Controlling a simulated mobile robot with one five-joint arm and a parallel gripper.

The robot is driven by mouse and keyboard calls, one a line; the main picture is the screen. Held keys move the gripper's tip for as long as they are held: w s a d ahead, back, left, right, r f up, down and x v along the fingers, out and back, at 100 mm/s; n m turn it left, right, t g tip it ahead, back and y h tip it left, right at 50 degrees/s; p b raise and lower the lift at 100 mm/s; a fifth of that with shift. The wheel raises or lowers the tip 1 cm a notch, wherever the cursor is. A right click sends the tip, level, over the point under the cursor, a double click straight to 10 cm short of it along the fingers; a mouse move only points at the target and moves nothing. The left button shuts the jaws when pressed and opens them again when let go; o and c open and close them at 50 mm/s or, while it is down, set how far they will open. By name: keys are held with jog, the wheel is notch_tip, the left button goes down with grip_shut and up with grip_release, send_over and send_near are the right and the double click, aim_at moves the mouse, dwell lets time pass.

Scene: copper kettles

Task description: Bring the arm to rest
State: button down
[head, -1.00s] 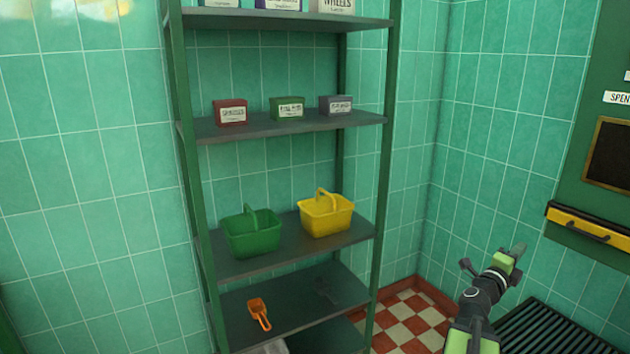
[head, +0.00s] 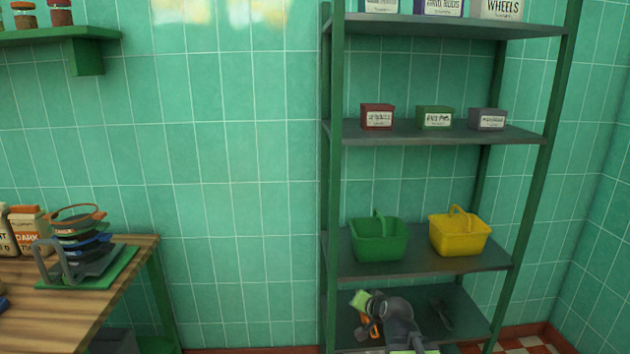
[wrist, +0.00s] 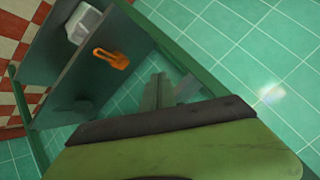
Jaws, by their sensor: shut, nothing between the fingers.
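My gripper (head: 360,302) is at the bottom of the head view, in front of the lower shelf of the green rack (head: 335,200). In the wrist view the narrow grey fingers of my gripper (wrist: 168,92) are together, with nothing between them. They are apart from the orange scoop (wrist: 112,58), which lies on a dark shelf. In the head view the orange scoop (head: 374,331) is partly hidden behind my arm.
A green basket (head: 378,243) and a yellow basket (head: 459,238) stand on the shelf above. Small labelled boxes (head: 435,118) sit higher. A wooden table (head: 60,310) with stacked pans (head: 82,240) is at left. Between table and rack is bare tiled wall.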

jog(key=s+d+f+n+g+h, duration=0.1)
jog(key=s+d+f+n+g, duration=0.1)
jog(key=s+f+g, duration=0.5)
jog(key=s+d+f+n+g+h, duration=0.1)
jog(key=s+f+n+g+h, duration=0.15)
jog(key=s, duration=0.85)
notch_tip(320, 180, up, 16)
jog(key=p, duration=1.6)
jog(key=shift+s+r+g+y+p, duration=0.25)
jog(key=shift+s+g+y+p, duration=0.1)
jog(key=shift+g, duration=0.1)
jog(key=shift+n, duration=0.25)
